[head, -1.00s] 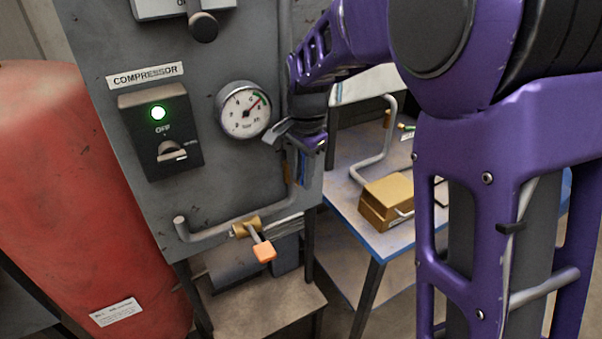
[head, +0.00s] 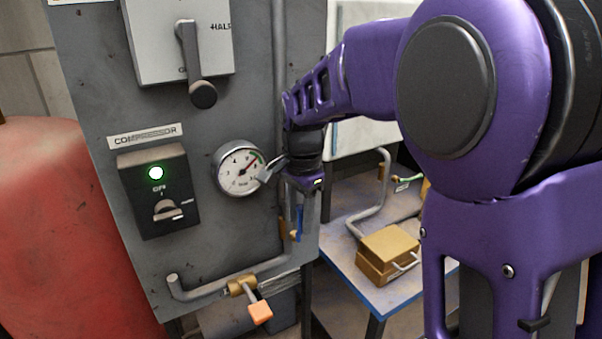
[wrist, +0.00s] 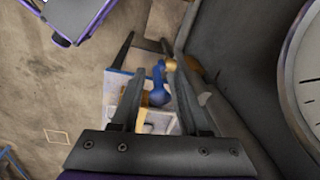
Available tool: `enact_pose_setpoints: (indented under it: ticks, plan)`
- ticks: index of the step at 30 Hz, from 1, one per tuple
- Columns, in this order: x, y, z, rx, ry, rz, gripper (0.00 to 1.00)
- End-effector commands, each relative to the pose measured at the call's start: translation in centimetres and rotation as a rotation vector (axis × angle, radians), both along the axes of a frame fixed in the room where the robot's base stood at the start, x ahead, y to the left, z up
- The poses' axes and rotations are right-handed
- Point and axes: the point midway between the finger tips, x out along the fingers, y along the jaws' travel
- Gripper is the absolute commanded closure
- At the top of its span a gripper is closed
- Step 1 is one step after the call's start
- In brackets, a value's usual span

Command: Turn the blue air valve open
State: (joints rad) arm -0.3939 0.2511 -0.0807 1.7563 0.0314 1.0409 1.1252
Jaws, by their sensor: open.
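The blue air valve handle (head: 300,222) hangs upright at the right edge of the grey panel, by a vertical pipe and a brass fitting. My gripper (head: 300,183) is just above it in the head view, beside the pressure gauge. The wrist view looks down between my two spread, empty fingers (wrist: 158,66). I cannot tell the exact distance from the fingertips to the handle. My wrist hides part of the pipe above the valve.
The gauge (head: 240,168) is close left of my gripper, and its rim (wrist: 290,85) fills the wrist view's right side. A compressor switch (head: 158,192) has a green light. An orange-handled brass valve (head: 258,312) sits lower. A blue-edged table (head: 372,300) stands right.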

Motion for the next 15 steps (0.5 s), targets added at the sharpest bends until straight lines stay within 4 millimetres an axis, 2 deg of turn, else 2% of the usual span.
enact_pose_setpoints:
  ticks: [1, 6, 12, 15]
  plan:
    - [-0.1, 0.0, 1.6, 0.002, -0.005, 0.000, 0.55]
    - [-0.4, -0.2, 5.9, 0.002, -0.004, 0.000, 0.55]
    - [-0.9, -0.3, 10.0, 0.002, -0.002, 0.000, 0.55]
    - [-1.0, -0.4, 11.5, 0.001, -0.001, 0.000, 0.55]
